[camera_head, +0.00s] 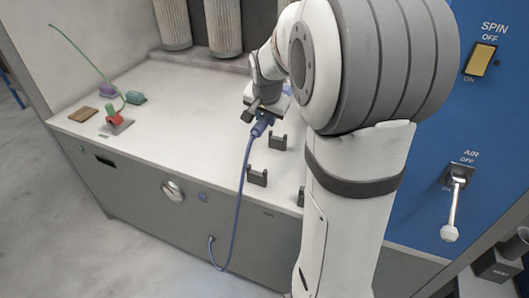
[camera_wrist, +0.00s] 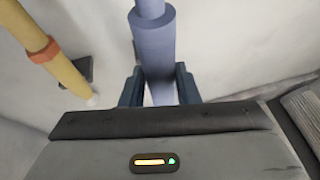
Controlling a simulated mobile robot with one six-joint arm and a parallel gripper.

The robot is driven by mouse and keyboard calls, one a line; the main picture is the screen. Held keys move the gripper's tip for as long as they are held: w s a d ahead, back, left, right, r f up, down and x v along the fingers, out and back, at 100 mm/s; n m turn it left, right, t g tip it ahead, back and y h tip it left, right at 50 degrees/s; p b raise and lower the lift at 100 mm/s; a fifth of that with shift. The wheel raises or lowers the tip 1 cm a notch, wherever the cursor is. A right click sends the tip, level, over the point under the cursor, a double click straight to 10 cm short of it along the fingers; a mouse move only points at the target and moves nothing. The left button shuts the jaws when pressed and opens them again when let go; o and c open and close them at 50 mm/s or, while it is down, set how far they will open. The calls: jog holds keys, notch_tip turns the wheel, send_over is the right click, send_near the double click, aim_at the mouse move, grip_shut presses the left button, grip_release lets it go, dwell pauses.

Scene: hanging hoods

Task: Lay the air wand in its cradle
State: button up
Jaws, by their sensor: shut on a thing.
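The air wand (camera_head: 262,127) is blue, with a blue hose running from it down over the bench's front edge. My gripper (camera_head: 266,108) is shut on the wand above the bench. In the wrist view the wand (camera_wrist: 154,42) passes between the two dark fingers of my gripper (camera_wrist: 158,82). Dark U-shaped brackets, which look like cradle supports, stand on the bench: one (camera_head: 278,142) just right of the wand and one (camera_head: 257,178) nearer the front edge. Another dark piece (camera_head: 301,196) is partly hidden by my arm. The wand is apart from the visible brackets.
A yellow rod with an orange band (camera_wrist: 38,42) is at the left in the wrist view. Cylindrical filters (camera_head: 222,25) hang behind.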

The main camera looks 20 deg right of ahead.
notch_tip(320, 180, down, 13)
jog(key=shift+f+b, duration=0.2)
jog(key=shift+b, duration=0.3)
jog(key=o, duration=1.1)
jog(key=shift+r, duration=0.1)
